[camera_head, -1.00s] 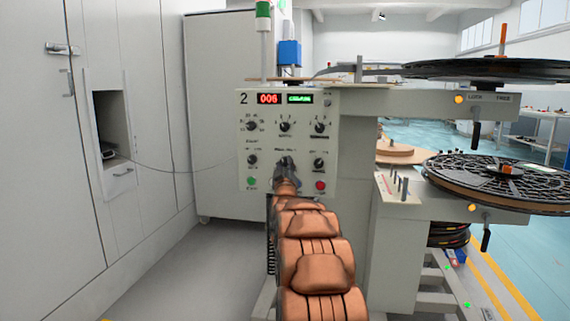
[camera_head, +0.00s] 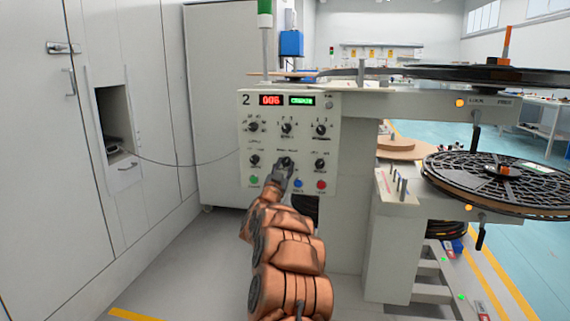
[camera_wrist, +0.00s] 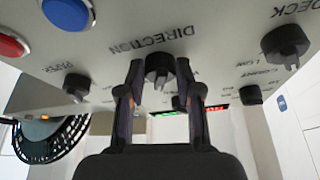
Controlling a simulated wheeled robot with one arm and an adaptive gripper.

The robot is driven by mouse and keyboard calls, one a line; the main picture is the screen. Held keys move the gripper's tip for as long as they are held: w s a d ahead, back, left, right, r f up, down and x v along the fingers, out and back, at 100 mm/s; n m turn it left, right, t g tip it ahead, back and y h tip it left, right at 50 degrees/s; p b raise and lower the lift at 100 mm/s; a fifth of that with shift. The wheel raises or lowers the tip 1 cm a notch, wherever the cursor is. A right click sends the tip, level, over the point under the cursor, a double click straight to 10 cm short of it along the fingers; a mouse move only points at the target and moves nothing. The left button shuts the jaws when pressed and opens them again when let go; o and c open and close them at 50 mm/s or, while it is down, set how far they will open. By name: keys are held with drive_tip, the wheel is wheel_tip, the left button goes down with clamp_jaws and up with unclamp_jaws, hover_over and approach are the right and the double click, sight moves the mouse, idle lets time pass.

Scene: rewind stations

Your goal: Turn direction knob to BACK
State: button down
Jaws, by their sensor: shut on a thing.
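The direction knob (camera_wrist: 158,64) is black and sits under the upside-down word DIRECTION in the wrist view. Its pointer ridge faces toward the bottom of that view; the position labels are not legible. My gripper (camera_wrist: 159,74) has one finger on each side of the knob and is shut on it. In the head view my gripper (camera_head: 283,172) is at the lower middle of the control panel (camera_head: 268,141) and covers most of the knob.
Other black knobs surround it, including the DECK knob (camera_wrist: 286,45). A blue button (camera_head: 298,183), a red button (camera_head: 321,184) and a green button (camera_head: 254,180) sit below. Reels (camera_head: 498,180) stand at the right. A thin cable (camera_head: 185,165) runs left.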

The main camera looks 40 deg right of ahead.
drive_tip(key=shift+m+g, duration=0.4)
drive_tip(key=shift+m, duration=0.5)
drive_tip(key=c, duration=0.8)
unclamp_jaws()
drive_tip(key=shift+o, duration=0.2)
drive_tip(key=shift+a, duration=0.15)
drive_tip(key=v, duration=1.1)
drive_tip(key=shift+a+f, duration=0.2)
drive_tip(key=shift+a, duration=0.15)
drive_tip(key=shift+s, duration=0.1)
